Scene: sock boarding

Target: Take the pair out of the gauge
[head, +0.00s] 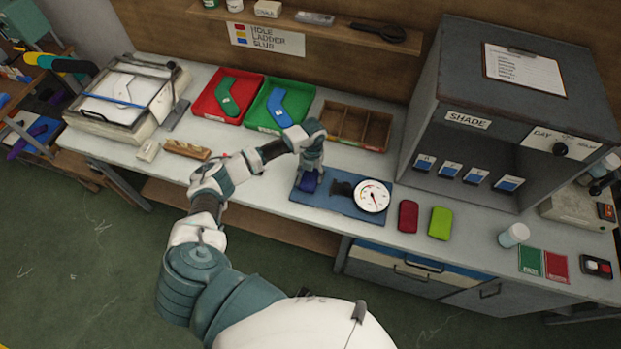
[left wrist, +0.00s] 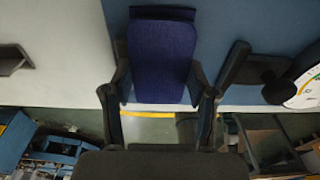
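The gauge (head: 371,196) has a round white dial and a dark jaw part, and sits on a blue board (head: 340,208) on the bench. A dark blue-purple folded pair (head: 308,183) is at the board's left part, left of the dial. My left gripper (head: 311,172) is over it, pointing down. In the left wrist view the pair (left wrist: 162,55) is between my left gripper's fingers (left wrist: 160,90), which press close on both sides. The gauge's dark jaw part (left wrist: 262,72) shows to its right, with a gap between. My right gripper is not in view.
Red (head: 408,216) and lime (head: 440,223) pieces lie right of the gauge. A grey shade cabinet (head: 500,110) stands at right.

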